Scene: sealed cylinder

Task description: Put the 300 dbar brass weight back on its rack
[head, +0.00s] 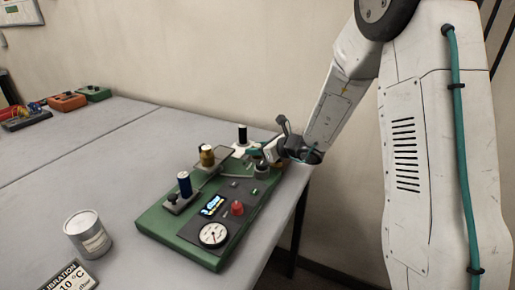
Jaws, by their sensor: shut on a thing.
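A brass-coloured cylinder with a dark top (207,156) stands upright on a grey plate (216,162) on the green instrument board (158,226). Its marking is too small to read. My gripper (262,154) is low over the far right end of the board, to the right of the brass cylinder and apart from it. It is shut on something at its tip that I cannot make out. A small grey cylindrical part (262,170) shows just below the fingers; I cannot tell whether they touch it.
The board carries a blue cylinder (184,183), a red knob (237,208), a round gauge (214,234) and a lit display (212,205). A black cylinder (242,135) stands behind. A metal can (87,234) stands at the left; the table (110,165) between is clear.

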